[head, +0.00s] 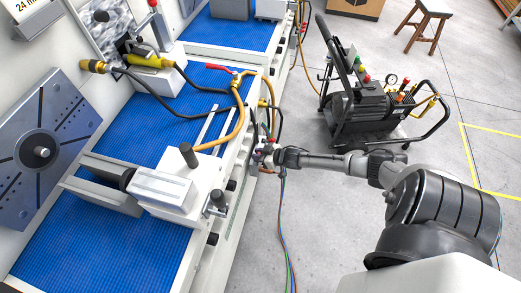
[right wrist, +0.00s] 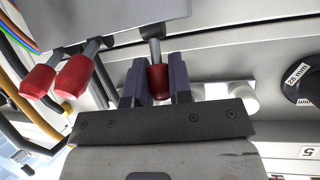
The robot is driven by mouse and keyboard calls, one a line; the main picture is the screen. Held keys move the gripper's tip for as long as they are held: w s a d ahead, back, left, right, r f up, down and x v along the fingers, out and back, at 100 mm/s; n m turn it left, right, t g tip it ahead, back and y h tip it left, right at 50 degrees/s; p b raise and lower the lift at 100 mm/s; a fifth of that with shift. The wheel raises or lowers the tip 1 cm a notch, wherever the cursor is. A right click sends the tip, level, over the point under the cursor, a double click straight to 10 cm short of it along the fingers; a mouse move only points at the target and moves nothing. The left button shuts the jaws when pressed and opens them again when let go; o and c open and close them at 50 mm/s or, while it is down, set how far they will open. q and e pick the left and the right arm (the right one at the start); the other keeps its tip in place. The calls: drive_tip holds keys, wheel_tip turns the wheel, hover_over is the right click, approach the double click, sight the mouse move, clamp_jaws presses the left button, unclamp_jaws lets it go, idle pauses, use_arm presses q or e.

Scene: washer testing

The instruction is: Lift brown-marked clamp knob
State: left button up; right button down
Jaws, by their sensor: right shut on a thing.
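My right gripper (head: 262,154) is at the front edge of the blue-topped bench, its arm coming in from the right. In the right wrist view its two dark fingers (right wrist: 156,80) are shut on a red knob (right wrist: 158,82) on a metal stem. Two more red knobs (right wrist: 77,75) (right wrist: 38,82) hang to the left of it, untouched. A clamp (head: 170,190) on the bench has a black upright handle (head: 189,156) and a front knob (head: 218,199), apart from the gripper. I cannot make out a brown mark on any knob. My left gripper is not in view.
A yellow hose (head: 238,118) and cables hang close to my right gripper. A black knob with a "28 mm" label (right wrist: 302,78) is at the right in the wrist view. A wheeled pump unit (head: 375,105) stands on the floor behind my right arm.

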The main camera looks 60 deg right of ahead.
drive_tip(key=shift+w+g+p, duration=0.25)
drive_tip(key=shift+g+p, duration=0.45)
drive_tip(key=shift+a, duration=0.1)
drive_tip(key=c, duration=1)
unclamp_jaws()
drive_tip(key=shift+c, duration=0.2)
drive_tip(key=shift+s+r, duration=0.1)
drive_tip(key=shift+s+r+p, duration=0.2)
drive_tip(key=shift+s+p, duration=0.05)
drive_tip(key=shift+p, duration=0.05)
drive_tip(key=p+v, duration=0.4)
drive_tip(key=v, duration=0.9)
drive_tip(key=shift+p, duration=0.4)
